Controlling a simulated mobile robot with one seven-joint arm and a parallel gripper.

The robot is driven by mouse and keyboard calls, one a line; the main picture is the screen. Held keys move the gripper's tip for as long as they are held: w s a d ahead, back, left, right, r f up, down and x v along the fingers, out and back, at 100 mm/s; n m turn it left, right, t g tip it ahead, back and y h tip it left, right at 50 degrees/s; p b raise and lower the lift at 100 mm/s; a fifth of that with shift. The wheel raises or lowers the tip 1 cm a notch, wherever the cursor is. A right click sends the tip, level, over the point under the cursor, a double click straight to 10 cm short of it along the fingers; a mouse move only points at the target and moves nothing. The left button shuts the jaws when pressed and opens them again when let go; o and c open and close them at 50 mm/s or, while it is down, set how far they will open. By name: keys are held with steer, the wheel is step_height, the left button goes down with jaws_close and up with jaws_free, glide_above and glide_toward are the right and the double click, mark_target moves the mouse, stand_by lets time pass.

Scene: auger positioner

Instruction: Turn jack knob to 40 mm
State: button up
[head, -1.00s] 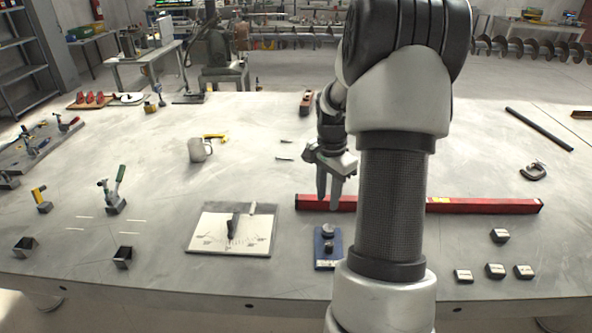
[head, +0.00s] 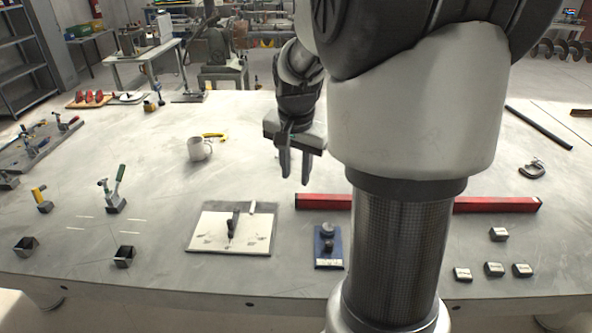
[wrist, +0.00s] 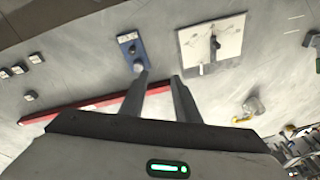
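A blue plate (head: 329,262) with a dark round knob (head: 328,230) and a smaller dark part in front lies near the table's front edge; I take it to be the jack. In the wrist view the blue plate (wrist: 130,46) is upper left of the fingers, with a grey knob (wrist: 138,67) at its near end. A white board (head: 205,232) with a scale and a dark pointer (head: 232,224) lies to its left; the board also shows in the wrist view (wrist: 226,36). My gripper (head: 294,182) hangs above the table behind the plate, fingers apart and empty. Scale markings are unreadable.
A red bar (head: 325,202) lies behind the blue plate, partly hidden by my arm. Several small labelled blocks (head: 494,269) sit at right. A mug (head: 199,149), toggle clamps (head: 115,203) and square cups (head: 124,257) are left. The table between mug and board is clear.

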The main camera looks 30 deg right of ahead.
steer(key=shift+f, duration=0.1)
steer(key=d+f+m+g+h+b, duration=0.1)
steer(key=d+f+m, duration=0.2)
steer(key=f, duration=0.7)
steer(key=d+f+m+g+b, duration=0.1)
steer(key=d+f+m, duration=0.3)
steer(key=f, duration=0.6)
steer(key=d+f+m+g+h+b, duration=0.1)
steer(key=d+f+m, duration=0.3)
steer(key=f, duration=0.7)
steer(key=shift+s+d+f+m+g+h, duration=0.1)
steer(key=shift+s+d+m+g+h, duration=0.1)
steer(key=shift+m+g, duration=0.3)
steer(key=shift+s+d+m+g+h, duration=0.15)
steer(key=shift+m+g, duration=0.15)
steer(key=shift+m, duration=0.4)
steer(key=shift+a, duration=0.1)
jaws_close()
